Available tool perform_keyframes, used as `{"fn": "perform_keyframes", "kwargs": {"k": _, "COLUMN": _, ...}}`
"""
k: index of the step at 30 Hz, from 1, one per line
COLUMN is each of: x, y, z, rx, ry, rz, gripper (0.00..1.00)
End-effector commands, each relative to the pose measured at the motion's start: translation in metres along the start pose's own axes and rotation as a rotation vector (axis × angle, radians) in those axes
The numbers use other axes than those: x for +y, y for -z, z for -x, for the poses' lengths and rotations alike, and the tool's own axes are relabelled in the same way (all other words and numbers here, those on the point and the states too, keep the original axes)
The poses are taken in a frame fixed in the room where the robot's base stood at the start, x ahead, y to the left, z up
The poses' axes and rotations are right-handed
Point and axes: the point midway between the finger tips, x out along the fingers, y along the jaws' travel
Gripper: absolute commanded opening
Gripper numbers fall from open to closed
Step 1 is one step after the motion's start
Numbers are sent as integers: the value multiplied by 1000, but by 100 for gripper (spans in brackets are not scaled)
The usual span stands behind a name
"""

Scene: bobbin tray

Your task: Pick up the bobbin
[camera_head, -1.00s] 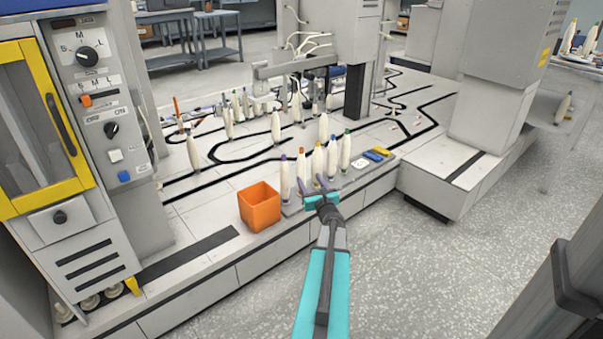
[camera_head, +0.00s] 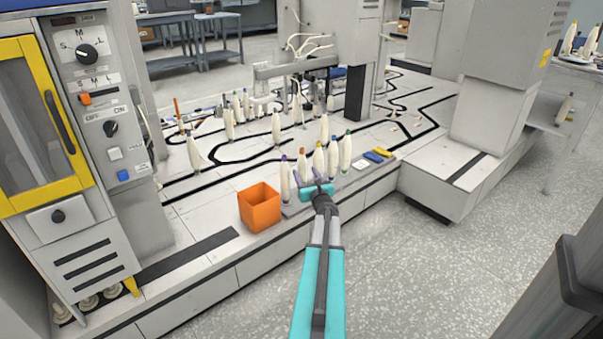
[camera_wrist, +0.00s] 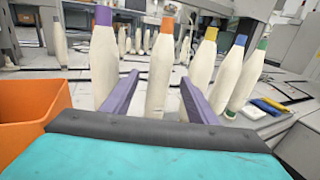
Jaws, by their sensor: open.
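A row of cream bobbins with coloured tips stands upright on a grey tray (camera_head: 294,208) at the front edge of the machine. In the wrist view, the orange-tipped bobbin (camera_wrist: 160,75) stands between the two purple fingers of my gripper (camera_wrist: 160,100), with gaps on both sides. The purple-tipped bobbin (camera_wrist: 104,60) is just left of the left finger. The yellow-tipped bobbin (camera_wrist: 202,68), blue-tipped bobbin (camera_wrist: 227,80) and green-tipped bobbin (camera_wrist: 247,80) stand to the right. My gripper (camera_head: 317,186) is open and empty, and hides the lower parts of some bobbins.
An orange bin (camera_head: 260,208) sits left of the row, close to the gripper's left side in the wrist view. Yellow and blue blocks (camera_head: 378,155) and a white piece (camera_head: 361,164) lie to the right. More bobbins (camera_head: 276,125) stand behind on the black-lined deck.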

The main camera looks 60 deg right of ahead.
Motion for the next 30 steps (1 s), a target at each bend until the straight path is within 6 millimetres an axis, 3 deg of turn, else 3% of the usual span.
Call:
{"fn": "perform_keyframes", "kwargs": {"k": 18, "x": 0, "y": 2, "z": -48, "rx": 0, "ry": 1, "rz": 1, "gripper": 53}}
{"fn": "perform_keyframes", "kwargs": {"k": 30, "x": 0, "y": 1, "z": -51, "rx": 0, "ry": 2, "rz": 0, "gripper": 53}}
